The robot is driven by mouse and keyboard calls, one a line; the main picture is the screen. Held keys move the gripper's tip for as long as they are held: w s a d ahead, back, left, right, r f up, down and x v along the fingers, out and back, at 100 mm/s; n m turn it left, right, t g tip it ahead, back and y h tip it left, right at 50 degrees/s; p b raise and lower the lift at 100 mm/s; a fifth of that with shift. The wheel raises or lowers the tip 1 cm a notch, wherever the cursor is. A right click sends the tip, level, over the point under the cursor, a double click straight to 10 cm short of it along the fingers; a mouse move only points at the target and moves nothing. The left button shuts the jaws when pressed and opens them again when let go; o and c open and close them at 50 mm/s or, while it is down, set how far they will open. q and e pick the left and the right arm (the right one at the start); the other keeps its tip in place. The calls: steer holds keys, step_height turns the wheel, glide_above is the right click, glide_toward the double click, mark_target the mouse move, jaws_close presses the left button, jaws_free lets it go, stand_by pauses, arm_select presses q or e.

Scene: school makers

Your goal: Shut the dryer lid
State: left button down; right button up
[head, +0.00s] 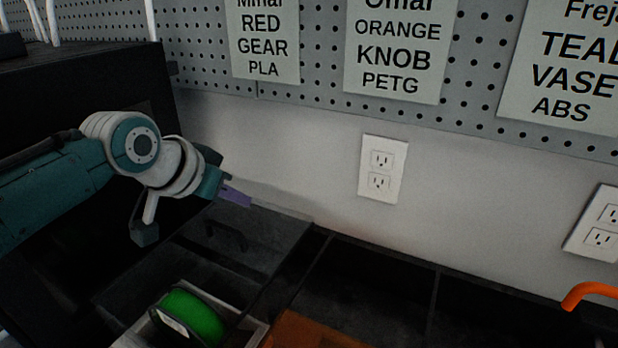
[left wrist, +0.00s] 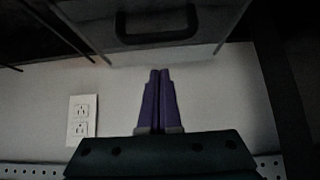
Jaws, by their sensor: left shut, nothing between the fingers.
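The dryer is a dark grey box (head: 135,290) at the lower left of the head view. Its top is open, and a green filament spool (head: 203,316) shows at its front. The dryer lid (head: 265,235) is a grey panel at the back of the box, with a dark handle (head: 228,236). In the left wrist view the lid (left wrist: 90,13) and its handle (left wrist: 157,37) are at the top. My left gripper (head: 236,197) is shut and empty, its purple fingertips (left wrist: 159,74) close to the lid's far edge. Whether they touch it is unclear. My right gripper is out of view.
A wall with an outlet (head: 382,170) and a pegboard (head: 325,100) stands close behind the lid. A dark cabinet (head: 85,85) rises at the left. An orange-brown object (head: 312,332) lies at the bottom, and an orange curved piece (head: 588,291) is at the right.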

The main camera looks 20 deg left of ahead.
mark_target(223, 226)
arm_select(q)
steer(key=shift+w+f, duration=0.1)
steer(key=shift+f, duration=0.2)
steer(key=shift+s+f+p, duration=0.15)
steer(key=shift+s+p, duration=0.8)
steer(key=shift+s, duration=0.25)
steer(key=shift+s+a+f, duration=0.15)
steer(key=shift+s+f, duration=0.05)
steer(key=shift+s, duration=0.45)
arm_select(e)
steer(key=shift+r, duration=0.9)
arm_select(q)
steer(key=shift+s+p, duration=0.1)
steer(key=shift+p, duration=0.25)
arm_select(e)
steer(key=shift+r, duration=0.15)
